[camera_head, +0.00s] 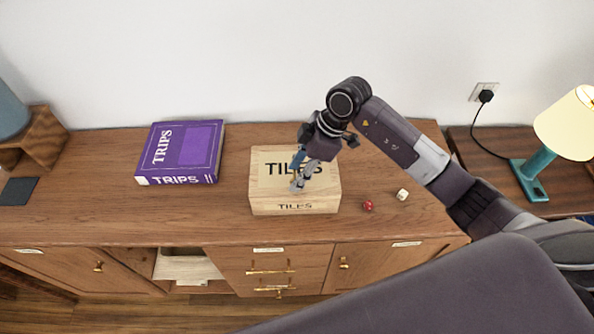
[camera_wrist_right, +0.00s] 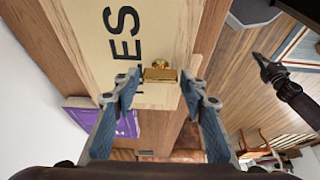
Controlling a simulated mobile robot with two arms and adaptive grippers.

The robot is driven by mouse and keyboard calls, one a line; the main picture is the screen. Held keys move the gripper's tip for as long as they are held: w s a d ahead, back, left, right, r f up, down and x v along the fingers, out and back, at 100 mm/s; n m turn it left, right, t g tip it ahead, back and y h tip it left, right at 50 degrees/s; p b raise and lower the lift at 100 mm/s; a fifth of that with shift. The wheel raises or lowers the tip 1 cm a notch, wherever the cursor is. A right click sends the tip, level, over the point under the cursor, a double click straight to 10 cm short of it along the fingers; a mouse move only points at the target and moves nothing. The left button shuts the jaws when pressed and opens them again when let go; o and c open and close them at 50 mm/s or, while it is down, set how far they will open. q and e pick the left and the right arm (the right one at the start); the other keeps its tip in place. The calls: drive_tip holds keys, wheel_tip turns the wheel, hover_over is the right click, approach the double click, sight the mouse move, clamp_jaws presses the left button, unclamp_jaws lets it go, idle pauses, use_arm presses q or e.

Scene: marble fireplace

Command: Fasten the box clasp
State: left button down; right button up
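The wooden box (camera_head: 265,181) marked TILES sits on the cabinet with its lid down. A small brass clasp (camera_wrist_right: 160,74) shows at the box's front edge in the right wrist view; whether it is latched cannot be told. My right gripper (camera_head: 297,184) is over the box. In the right wrist view its fingers (camera_wrist_right: 162,92) are spread to either side of the clasp, with nothing between them held. Contact with the clasp cannot be told. A small dark arm in the right wrist view looks like my left one, with its gripper (camera_wrist_right: 262,66) away from the box; its opening is unclear.
The wooden cabinet (camera_head: 100,215) carries a purple TRIPS box (camera_head: 185,150) left of the tile box. A red die (camera_head: 368,206) and a white die (camera_head: 403,194) lie to its right. A lamp (camera_head: 540,170) stands farther right. The wall (camera_head: 250,60) is behind.

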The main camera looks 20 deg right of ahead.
drive_tip(key=c, duration=0.7)
drive_tip(key=shift+n, duration=0.3)
drive_tip(key=n, duration=0.1)
drive_tip(key=n+g+b, duration=0.1)
drive_tip(key=n, duration=0.1)
drive_tip(key=shift+w+n+g, duration=0.2)
drive_tip(key=shift+n+g, duration=0.1)
drive_tip(key=n+g+b, duration=0.1)
drive_tip(key=n+b, duration=0.1)
drive_tip(key=n, duration=0.1)
drive_tip(key=shift+w+n, duration=0.1)
drive_tip(key=shift+n, duration=0.2)
drive_tip(key=n+g+b, duration=0.1)
drive_tip(key=n+b, duration=0.1)
drive_tip(key=n+g+h+b, duration=0.1)
drive_tip(key=n+b, duration=0.1)
drive_tip(key=n, duration=0.1)
drive_tip(key=shift+w+a+f, duration=0.1)
drive_tip(key=shift+a, duration=0.05)
drive_tip(key=n+h+b, duration=0.1)
drive_tip(key=n, duration=0.1)
drive_tip(key=n+h+b, duration=0.1)
drive_tip(key=n+b, duration=0.1)
drive_tip(key=n, duration=0.1)
drive_tip(key=shift+a+g, duration=0.1)
drive_tip(key=shift+g, duration=0.3)
